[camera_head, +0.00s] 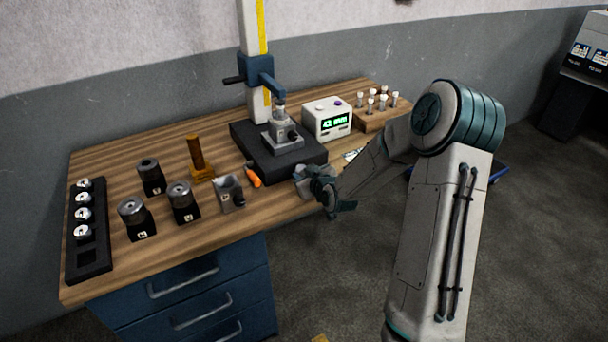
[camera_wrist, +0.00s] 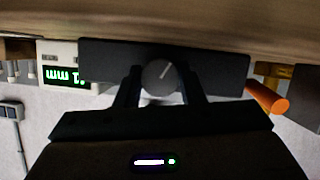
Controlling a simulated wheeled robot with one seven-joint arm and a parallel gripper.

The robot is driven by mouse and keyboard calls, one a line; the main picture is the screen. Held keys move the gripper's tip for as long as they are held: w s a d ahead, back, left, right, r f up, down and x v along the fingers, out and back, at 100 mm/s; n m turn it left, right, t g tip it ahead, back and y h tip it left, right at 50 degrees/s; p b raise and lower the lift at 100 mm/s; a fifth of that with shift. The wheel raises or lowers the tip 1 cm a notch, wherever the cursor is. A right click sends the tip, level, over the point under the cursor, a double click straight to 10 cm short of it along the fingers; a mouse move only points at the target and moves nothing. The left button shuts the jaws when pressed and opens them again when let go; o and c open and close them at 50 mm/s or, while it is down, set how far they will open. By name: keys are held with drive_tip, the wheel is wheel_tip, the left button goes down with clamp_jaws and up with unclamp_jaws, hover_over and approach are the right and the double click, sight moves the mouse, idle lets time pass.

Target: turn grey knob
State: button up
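The grey knob (camera_wrist: 160,77) is a round dial with a pale pointer line, set on the front of a dark block (camera_wrist: 222,68) in the wrist view. The line tilts up to the right. My gripper (camera_wrist: 160,86) has one finger on each side of the knob, with narrow gaps showing, so it looks open around it. Whether the fingertips reach over the knob's rim is hard to tell. In the head view my gripper (camera_head: 312,182) is at the front edge of the bench, by the black base (camera_head: 285,162) of the measuring stand, and the knob is hidden.
A display box (camera_head: 327,118) with green digits stands right of the stand. An orange-handled tool (camera_head: 253,177) lies left of the base. A grey block (camera_head: 229,194) and several black-based cylinders stand further left.

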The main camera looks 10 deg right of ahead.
drive_tip(key=shift+m+y, duration=0.3)
drive_tip(key=shift+d+m+g+y+p, duration=0.1)
drive_tip(key=shift+m+g+y+p, duration=0.2)
drive_tip(key=shift+m+y+p, duration=0.45)
drive_tip(key=m+y+p, duration=0.2)
drive_tip(key=m, duration=0.2)
drive_tip(key=shift+y, duration=0.25)
drive_tip(key=shift+f, duration=0.1)
drive_tip(key=o, duration=1)
drive_tip(key=shift+p, duration=0.3)
